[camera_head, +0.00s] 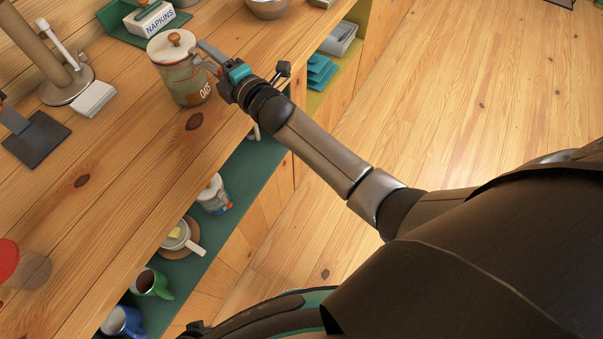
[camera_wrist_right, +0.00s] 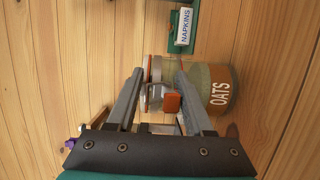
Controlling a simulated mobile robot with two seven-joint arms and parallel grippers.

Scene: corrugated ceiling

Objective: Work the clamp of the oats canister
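The oats canister (camera_head: 183,84) stands upright on the wooden counter, with a white lid and a brown knob. It also shows in the right wrist view (camera_wrist_right: 206,90), lying sideways in that picture. Its wire clamp with an orange tab (camera_wrist_right: 172,103) is on the side facing my right gripper. My right gripper (camera_head: 206,58) is at the canister's upper side, near the lid. In the right wrist view its two fingers (camera_wrist_right: 160,74) are apart, one on each side of the clamp. I cannot tell whether they touch it. My left gripper is not in view.
A napkin box (camera_head: 152,20) in a green tray is behind the canister, and a metal bowl (camera_head: 268,6) is at the back. A paper towel stand (camera_head: 68,88) is to the left. The counter in front is mostly clear.

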